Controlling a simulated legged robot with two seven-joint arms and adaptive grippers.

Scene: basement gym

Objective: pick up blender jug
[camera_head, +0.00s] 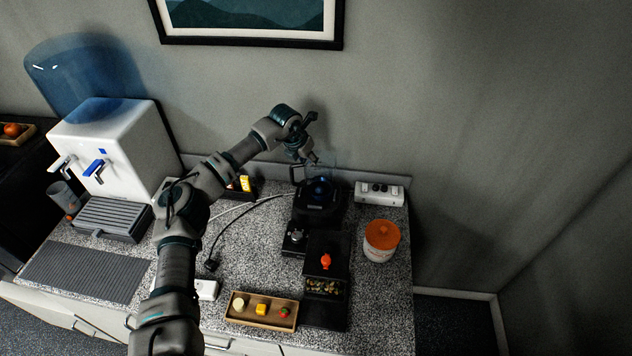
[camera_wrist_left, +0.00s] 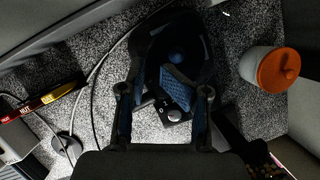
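The blender jug (camera_head: 320,176) is clear and bluish with a dark handle on its left. It stands upright on its black blender base (camera_head: 317,215), near the wall at the back of the counter. In the left wrist view the dark blender (camera_wrist_left: 178,45) lies just beyond the fingers. My left gripper (camera_head: 311,158) is above and slightly left of the jug, close to its top. In the wrist view its fingers (camera_wrist_left: 163,105) are spread apart with nothing visibly held between them. I cannot tell whether they touch the jug. My right gripper is not in view.
A white canister with an orange lid (camera_head: 382,237) stands right of the blender. A power strip (camera_head: 379,193) is behind it. A black box (camera_head: 327,313) and a wooden tray (camera_head: 234,309) are in front. A water dispenser (camera_head: 112,150) stands left. A cable crosses the counter.

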